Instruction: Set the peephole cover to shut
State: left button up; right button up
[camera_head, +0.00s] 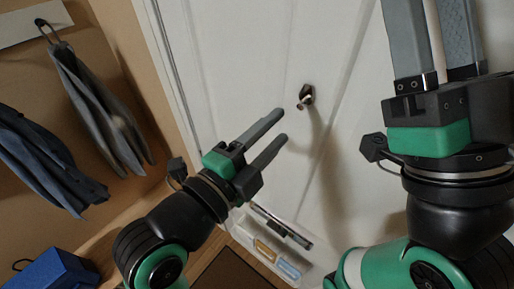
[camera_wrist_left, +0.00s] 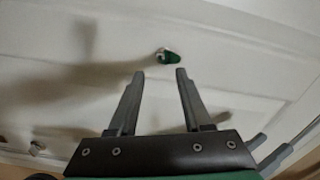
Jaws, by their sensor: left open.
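The peephole cover (camera_head: 306,95) is a small dark and metallic fitting on the white door (camera_head: 350,60). In the left wrist view it (camera_wrist_left: 165,56) shows as a small silvery and green piece just beyond the fingertips. I cannot tell the cover's exact position. My left gripper (camera_head: 282,124) is open and empty, its fingers pointing at the door, a little below and left of the fitting and apart from it. It also shows in the left wrist view (camera_wrist_left: 160,73). My right gripper (camera_head: 434,30) is at the upper right with fingers apart, tips cut off by the frame.
Dark towels or clothes (camera_head: 100,105) hang on the wall at the left. A blue box (camera_head: 52,270) is at the lower left. A white holder (camera_head: 262,250) with yellow and blue items is below my left gripper. The door face around the fitting is clear.

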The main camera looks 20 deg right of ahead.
pick_arm(q)
jog(key=v, duration=0.5)
jog(key=shift+s, duration=0.1)
